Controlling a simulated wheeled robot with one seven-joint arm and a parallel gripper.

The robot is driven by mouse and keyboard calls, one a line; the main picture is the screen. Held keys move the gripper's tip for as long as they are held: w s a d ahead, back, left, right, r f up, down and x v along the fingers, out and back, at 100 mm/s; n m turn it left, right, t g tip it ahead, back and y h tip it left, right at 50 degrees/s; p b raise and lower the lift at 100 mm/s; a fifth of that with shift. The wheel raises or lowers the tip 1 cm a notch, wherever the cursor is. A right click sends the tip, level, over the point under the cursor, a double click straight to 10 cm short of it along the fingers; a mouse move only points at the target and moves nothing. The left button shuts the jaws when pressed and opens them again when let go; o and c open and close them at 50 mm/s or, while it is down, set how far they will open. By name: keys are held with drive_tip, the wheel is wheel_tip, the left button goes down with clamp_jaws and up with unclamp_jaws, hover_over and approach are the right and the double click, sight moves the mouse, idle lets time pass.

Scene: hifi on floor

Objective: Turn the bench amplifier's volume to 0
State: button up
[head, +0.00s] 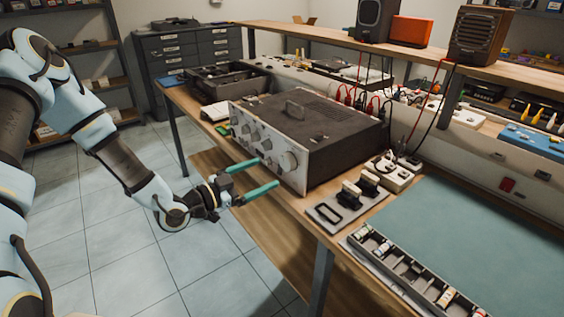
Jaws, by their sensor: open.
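The bench amplifier (325,140) stands on the wooden workbench, a dark box with a silver front panel facing left. A large round knob (289,161) sits at the near end of that panel, and several smaller knobs (254,136) sit farther along. The markings and pointer positions are too small to read. My gripper (261,174) is open and empty, its two teal fingers pointing right toward the panel near the large knob. It appears apart from the knob, though the exact gap cannot be told.
A metal plate with dark handles (335,212) and a parts tray (405,272) lie nearer on the bench, beside a green mat (480,230). Red and black cables (413,120) hang behind the amplifier. An open dark case (215,82) sits beyond it. The tiled floor left of the bench is clear.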

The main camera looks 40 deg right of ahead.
sight(284, 164)
drive_tip(key=d+p, duration=0.2)
drive_tip(key=d, duration=0.3)
drive_tip(key=shift+s+d+r, duration=0.1)
drive_tip(key=shift+s+d, duration=0.05)
drive_tip(key=shift+d, duration=0.8)
drive_tip(key=shift+c, duration=0.3)
drive_tip(key=c, duration=1.3)
